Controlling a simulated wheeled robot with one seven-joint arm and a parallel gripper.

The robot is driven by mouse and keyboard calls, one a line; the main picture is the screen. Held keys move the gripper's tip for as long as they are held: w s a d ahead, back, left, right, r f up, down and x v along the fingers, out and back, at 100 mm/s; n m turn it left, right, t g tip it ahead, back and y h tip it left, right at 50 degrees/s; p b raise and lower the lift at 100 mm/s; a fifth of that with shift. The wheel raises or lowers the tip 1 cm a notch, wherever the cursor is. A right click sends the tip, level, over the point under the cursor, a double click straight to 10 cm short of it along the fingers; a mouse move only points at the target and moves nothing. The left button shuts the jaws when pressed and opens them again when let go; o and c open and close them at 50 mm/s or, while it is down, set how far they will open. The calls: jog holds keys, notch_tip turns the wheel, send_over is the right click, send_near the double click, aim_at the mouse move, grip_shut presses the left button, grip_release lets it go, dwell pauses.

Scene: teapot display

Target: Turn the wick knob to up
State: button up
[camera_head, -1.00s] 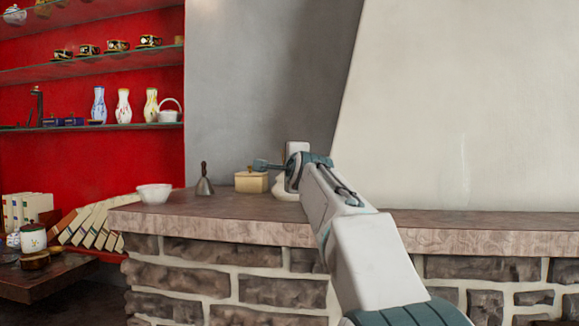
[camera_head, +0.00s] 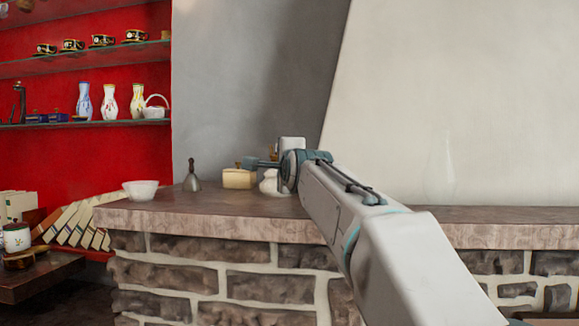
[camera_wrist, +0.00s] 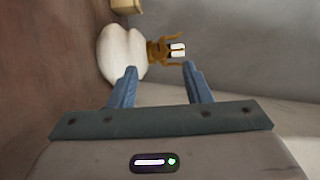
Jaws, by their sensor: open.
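A lamp with a rounded white body (camera_wrist: 122,52) and a brass burner (camera_wrist: 158,50) stands on the stone counter, just beyond my fingertips in the wrist view. A small pale block shows at the burner's end; I cannot tell whether it is the wick knob. In the head view the white body (camera_head: 270,184) is partly hidden by my wrist. My gripper (camera_wrist: 159,68) is open and empty, its two blue fingers on either side of the burner's line and apparently short of it. In the head view my gripper (camera_head: 259,163) is seen side-on above the counter.
On the counter (camera_head: 150,217) a cream box (camera_head: 239,179), a grey hand bell (camera_head: 192,178) and a white bowl (camera_head: 141,190) stand left of the lamp. A grey wall (camera_head: 225,80) rises behind. The counter to the right looks clear.

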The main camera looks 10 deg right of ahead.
jog(key=s+b, duration=0.1)
jog(key=s, duration=0.5)
jog(key=shift+f+b, duration=0.15)
jog(key=shift+b, duration=0.2)
jog(key=shift+s, duration=0.55)
jog(key=shift+s, duration=0.15)
